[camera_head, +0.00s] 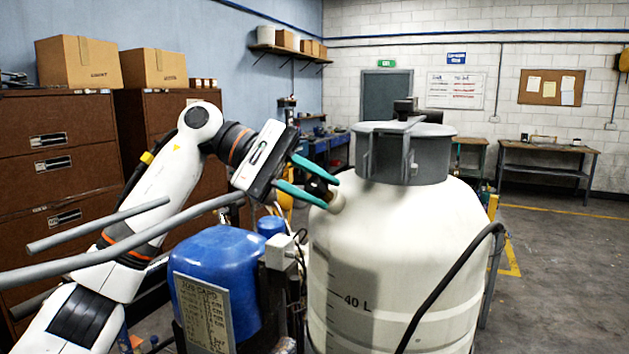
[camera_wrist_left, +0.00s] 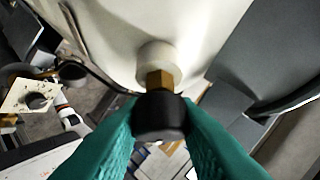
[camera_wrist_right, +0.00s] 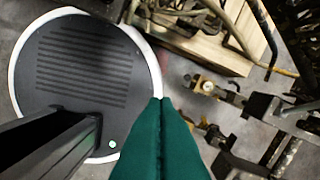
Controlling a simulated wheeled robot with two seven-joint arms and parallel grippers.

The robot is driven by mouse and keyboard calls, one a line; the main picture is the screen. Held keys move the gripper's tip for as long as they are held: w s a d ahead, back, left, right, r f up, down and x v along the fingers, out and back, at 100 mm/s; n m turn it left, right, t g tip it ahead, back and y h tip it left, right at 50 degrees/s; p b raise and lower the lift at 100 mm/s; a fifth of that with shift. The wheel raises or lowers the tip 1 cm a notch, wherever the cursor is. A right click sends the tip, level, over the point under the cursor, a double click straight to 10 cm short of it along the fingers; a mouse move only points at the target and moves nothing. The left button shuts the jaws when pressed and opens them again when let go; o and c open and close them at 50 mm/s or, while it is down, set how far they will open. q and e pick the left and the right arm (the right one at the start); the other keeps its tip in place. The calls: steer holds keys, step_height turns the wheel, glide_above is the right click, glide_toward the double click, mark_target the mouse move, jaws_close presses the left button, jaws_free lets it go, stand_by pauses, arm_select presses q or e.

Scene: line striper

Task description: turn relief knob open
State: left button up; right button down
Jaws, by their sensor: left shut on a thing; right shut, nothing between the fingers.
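The relief knob (camera_wrist_left: 160,115) is a black cap on a brass stem, set in a pale boss on the side of the white tank (camera_head: 390,250). In the head view the knob (camera_head: 317,187) sits at the tank's upper left shoulder. My left gripper (camera_head: 312,182) has its teal fingers shut on the knob, one on each side, and the left wrist view shows this grip close up. How far the knob is turned cannot be told. My right gripper (camera_wrist_right: 162,105) shows only in the right wrist view, shut with its teal fingers together and empty, above the floor.
A blue motor housing (camera_head: 222,275) with a job card stands left of the tank. Grey handle bars (camera_head: 130,240) cross in front of my left arm. A black hose (camera_head: 450,280) runs down the tank's front. Brown drawer cabinets (camera_head: 60,170) stand at the left; open floor lies right.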

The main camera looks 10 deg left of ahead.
stand_by(0.3)
arm_select(q)
steer(key=o, duration=1)
steer(key=shift+a, duration=0.1)
steer(key=shift+a+r, duration=0.1)
steer(key=shift+a, duration=0.15)
steer(key=b+v, duration=0.2)
steer(key=v, duration=0.9)
steer(key=shift+a, duration=0.15)
